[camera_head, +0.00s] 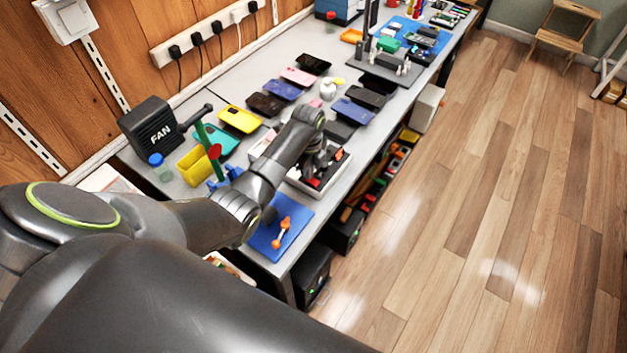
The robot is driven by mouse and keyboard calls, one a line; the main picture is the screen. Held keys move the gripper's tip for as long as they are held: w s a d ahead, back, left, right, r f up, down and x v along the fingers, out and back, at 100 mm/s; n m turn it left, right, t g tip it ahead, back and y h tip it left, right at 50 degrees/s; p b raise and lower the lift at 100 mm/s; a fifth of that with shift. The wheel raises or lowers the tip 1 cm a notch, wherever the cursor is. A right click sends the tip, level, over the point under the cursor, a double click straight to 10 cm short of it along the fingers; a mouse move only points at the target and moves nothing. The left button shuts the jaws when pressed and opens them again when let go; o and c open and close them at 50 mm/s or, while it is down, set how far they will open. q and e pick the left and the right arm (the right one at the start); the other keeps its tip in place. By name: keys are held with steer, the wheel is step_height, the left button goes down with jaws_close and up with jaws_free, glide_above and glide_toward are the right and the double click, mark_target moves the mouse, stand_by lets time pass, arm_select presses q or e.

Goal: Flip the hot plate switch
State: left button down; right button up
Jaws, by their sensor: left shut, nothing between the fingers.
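My left arm reaches in from the left and over the bench. Its gripper (317,166) is shut and empty, pointing down over a white-rimmed tray (344,172) with dark and red items in it. I cannot tell whether the fingers touch anything there. I cannot clearly make out a hot plate or its switch; the arm and gripper cover part of the bench. My right gripper is not in view.
Several phones, among them a yellow one (239,118), lie in rows on the grey bench. A black fan box (150,127) stands at the left. A blue mat (265,240) with an orange-and-white tool (281,233) lies near the front edge. The wooden floor (470,200) is clear.

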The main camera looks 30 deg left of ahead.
arm_select(q)
steer(key=shift+f, duration=0.5)
steer(key=shift+r, duration=0.1)
step_height(320, 180, up, 7)
steer(key=p, duration=0.7)
stand_by(0.7)
